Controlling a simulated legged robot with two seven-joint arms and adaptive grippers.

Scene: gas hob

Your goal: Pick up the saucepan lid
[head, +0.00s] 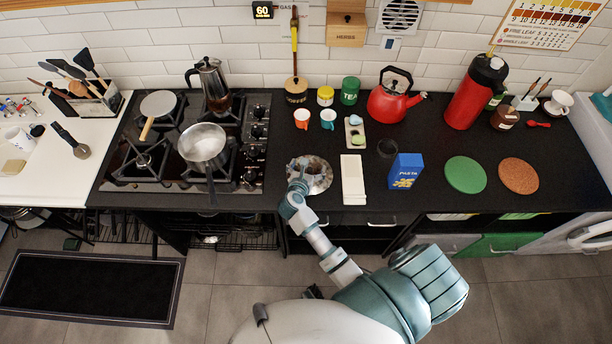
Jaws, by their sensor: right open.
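A round, shiny, mottled disc, which looks like the saucepan lid (321,177), lies on the black worktop to the right of the hob. My right gripper (298,181) is over the left part of the lid and hides some of it. The gripper is open; whether it touches the lid I cannot tell. The steel saucepan (203,142) stands uncovered on the hob with its dark handle toward the front edge. My left gripper is not in view.
The gas hob (170,180) also bears a moka pot (212,88) and a small pan (158,104). A white spoon rest or tray (352,180) lies close right of the lid, then a blue pasta box (405,171). Small cups (302,118) stand behind.

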